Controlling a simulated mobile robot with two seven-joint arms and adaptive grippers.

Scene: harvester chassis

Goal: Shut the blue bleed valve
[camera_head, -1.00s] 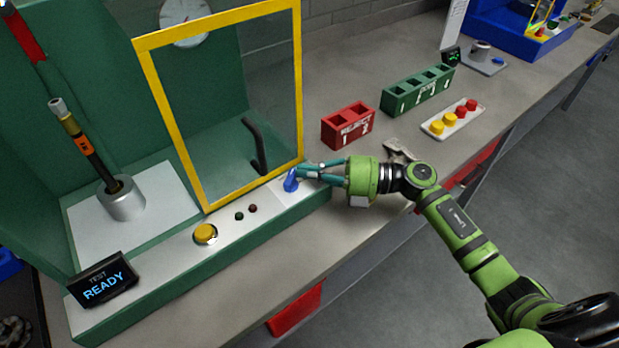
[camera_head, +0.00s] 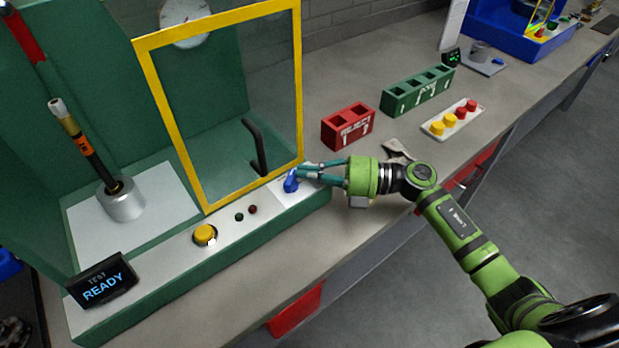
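The blue bleed valve (camera_head: 290,184) is a small blue handle on the light front panel of the green test stand (camera_head: 150,296), near the panel's right end. My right gripper (camera_head: 302,174) comes in from the right with its teal fingers at the valve. The fingertips overlap the top of the blue handle in this view. I cannot tell whether the fingers are closed on the handle or only beside it. My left gripper is not in view.
A yellow-framed clear door (camera_head: 210,204) with a black handle stands just behind the valve. A yellow button (camera_head: 205,234) and a READY display (camera_head: 103,282) lie left. A red block (camera_head: 347,128), a green block (camera_head: 418,92) and a knob tray (camera_head: 453,121) stand on the bench behind my arm.

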